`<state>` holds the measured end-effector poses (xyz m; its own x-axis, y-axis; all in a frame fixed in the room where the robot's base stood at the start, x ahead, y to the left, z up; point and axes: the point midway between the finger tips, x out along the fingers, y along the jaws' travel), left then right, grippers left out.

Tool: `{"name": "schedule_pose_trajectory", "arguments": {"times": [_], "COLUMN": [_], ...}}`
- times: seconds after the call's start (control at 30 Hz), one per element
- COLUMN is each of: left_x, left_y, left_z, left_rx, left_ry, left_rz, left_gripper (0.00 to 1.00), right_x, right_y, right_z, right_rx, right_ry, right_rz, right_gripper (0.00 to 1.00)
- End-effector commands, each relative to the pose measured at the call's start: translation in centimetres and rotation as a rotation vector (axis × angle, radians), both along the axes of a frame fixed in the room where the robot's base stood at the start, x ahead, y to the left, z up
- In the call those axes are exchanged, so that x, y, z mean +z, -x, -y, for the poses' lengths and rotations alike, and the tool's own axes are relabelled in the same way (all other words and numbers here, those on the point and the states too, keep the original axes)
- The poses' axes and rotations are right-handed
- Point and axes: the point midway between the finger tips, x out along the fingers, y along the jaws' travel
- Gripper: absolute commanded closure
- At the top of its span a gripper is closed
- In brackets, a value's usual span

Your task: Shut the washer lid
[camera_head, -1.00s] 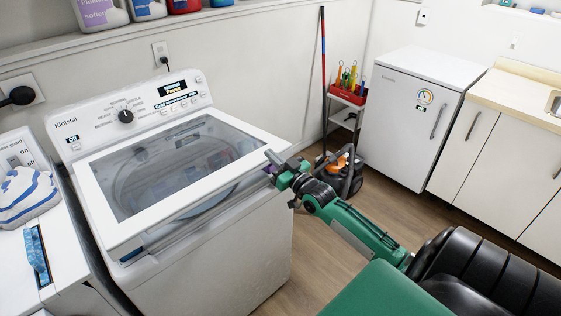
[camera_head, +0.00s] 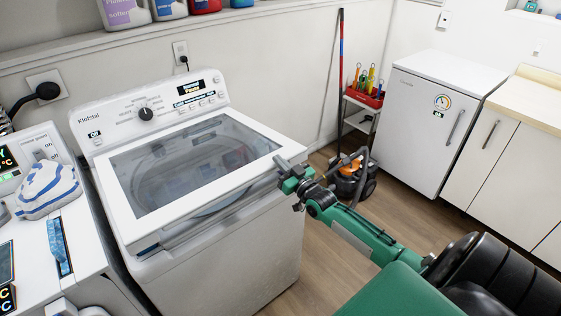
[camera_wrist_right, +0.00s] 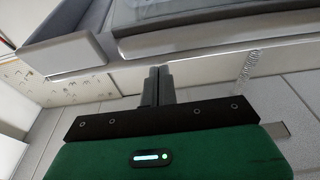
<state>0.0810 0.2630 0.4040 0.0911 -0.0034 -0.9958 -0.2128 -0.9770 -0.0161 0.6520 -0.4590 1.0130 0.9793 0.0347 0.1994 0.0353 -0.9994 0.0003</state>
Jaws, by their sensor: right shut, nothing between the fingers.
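The white washer (camera_head: 230,255) stands left of centre in the head view. Its lid (camera_head: 220,182), a white frame around dark glass, lies nearly flat over the top. The lid's front edge looks slightly raised above the washer body, and the drum shows through the glass. My right gripper (camera_head: 281,165) is shut and empty at the lid's front edge, near its right corner. Whether it touches the lid is unclear. In the right wrist view, the shut fingers (camera_wrist_right: 158,86) point at the washer's pale edge. My left gripper is not in view.
A second white machine (camera_head: 85,245) with a striped folded cloth (camera_head: 48,190) stands close on the left. An orange and black vacuum (camera_head: 352,178) and a small shelf (camera_head: 360,118) stand behind my right arm. A white fridge (camera_head: 428,125) is further right. Some wooden floor (camera_head: 290,285) is clear.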

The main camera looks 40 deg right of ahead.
Motion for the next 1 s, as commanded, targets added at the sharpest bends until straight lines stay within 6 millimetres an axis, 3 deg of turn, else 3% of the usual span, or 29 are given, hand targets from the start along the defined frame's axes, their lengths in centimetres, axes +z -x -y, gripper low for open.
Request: {"name": "schedule_pose_trajectory", "arguments": {"times": [0.17,0.53,1.0], "left_x": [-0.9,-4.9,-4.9], "left_y": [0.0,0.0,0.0], "left_z": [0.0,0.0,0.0], "left_rx": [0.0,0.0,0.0], "left_ry": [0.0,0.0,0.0], "left_rz": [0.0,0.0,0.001], "left_gripper": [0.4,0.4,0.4], "right_x": [-1.2,-7.0,-7.2], "right_y": [0.1,0.6,0.7], "right_z": [0.0,0.0,0.0], "right_rx": [-0.001,-0.001,0.0], "right_ry": [-0.001,-0.001,0.0], "right_rz": [-0.001,0.0,0.001], "right_gripper": [1.0,1.0,1.0]}}
